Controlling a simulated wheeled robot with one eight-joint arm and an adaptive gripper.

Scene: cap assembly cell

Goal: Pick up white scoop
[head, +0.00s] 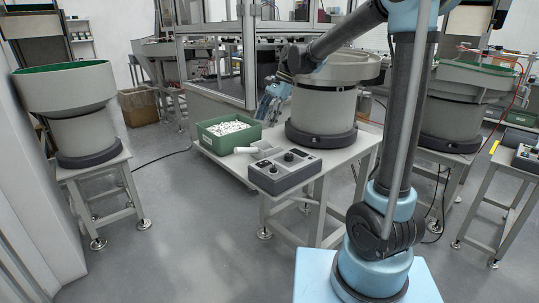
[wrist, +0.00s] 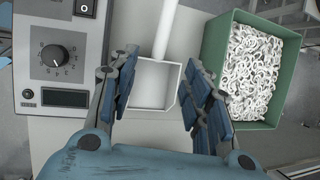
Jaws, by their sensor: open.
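The white scoop lies on the grey table. In the wrist view its square pan (wrist: 154,84) sits between my gripper's two fingers, and its handle points to the top of the picture. In the head view a small part of the scoop (head: 245,150) shows between the green bin and the control box. My gripper (wrist: 161,72) is open, one blue finger on each side of the pan, with gaps between fingers and pan. In the head view my gripper (head: 271,103) is above the table near the bin's back right corner. Its height above the scoop is hard to tell.
A green bin (head: 207,142) full of small white parts stands right of the scoop in the wrist view. A grey control box (wrist: 62,60) with a dial stands to the left. A large bowl feeder (head: 322,108) stands behind on the same table (head: 330,165).

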